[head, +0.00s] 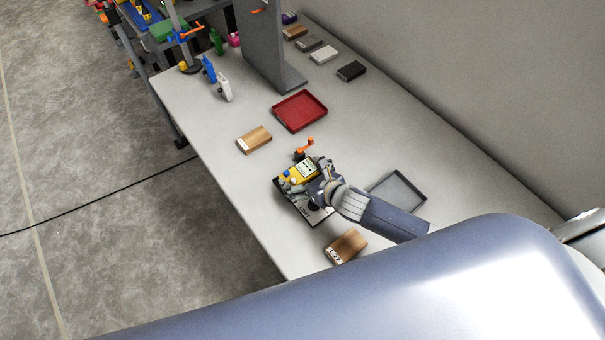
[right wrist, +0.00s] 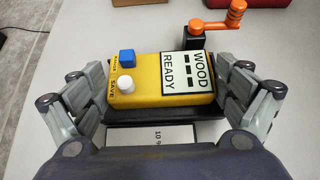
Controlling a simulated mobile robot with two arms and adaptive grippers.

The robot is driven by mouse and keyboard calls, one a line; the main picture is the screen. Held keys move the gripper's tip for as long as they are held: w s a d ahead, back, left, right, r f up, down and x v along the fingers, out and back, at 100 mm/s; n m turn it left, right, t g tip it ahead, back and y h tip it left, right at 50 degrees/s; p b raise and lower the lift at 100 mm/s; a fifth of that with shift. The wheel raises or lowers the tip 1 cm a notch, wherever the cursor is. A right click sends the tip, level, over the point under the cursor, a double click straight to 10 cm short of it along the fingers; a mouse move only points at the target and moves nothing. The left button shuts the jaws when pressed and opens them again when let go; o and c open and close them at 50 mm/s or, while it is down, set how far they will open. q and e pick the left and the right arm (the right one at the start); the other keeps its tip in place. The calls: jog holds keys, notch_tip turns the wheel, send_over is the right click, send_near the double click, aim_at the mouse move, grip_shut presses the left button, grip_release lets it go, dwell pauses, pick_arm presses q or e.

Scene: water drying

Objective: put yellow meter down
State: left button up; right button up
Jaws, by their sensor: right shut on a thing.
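The yellow meter (head: 299,171) is between the fingers of my right gripper (head: 307,179) in the head view. In the right wrist view the yellow meter (right wrist: 145,80) shows a blue button, a white button and a screen reading "WOOD READY". The fingers of my right gripper (right wrist: 155,100) are shut on its two sides. A dark base with a white label (right wrist: 152,138) lies under or just behind the meter; I cannot tell whether they touch. An orange crank (right wrist: 233,15) on a black block stands just beyond the meter. My left gripper is not in view.
A wooden block (head: 255,139) and a red tray (head: 299,111) lie farther up the table. A grey tray (head: 400,192) is right of my gripper, and another labelled wooden block (head: 346,246) is nearer. Several small blocks line the back edge. The table between is clear.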

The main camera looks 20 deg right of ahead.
jog(key=o, duration=1.1)
jog(key=shift+f, duration=0.1)
jog(key=shift+c, duration=0.2)
jog(key=shift+r, duration=0.25)
jog(key=shift+s+d, duration=0.1)
jog(key=shift+s, duration=0.15)
jog(key=v, duration=1.1)
jog(key=shift+r, duration=0.3)
jog(key=shift+s, duration=0.1)
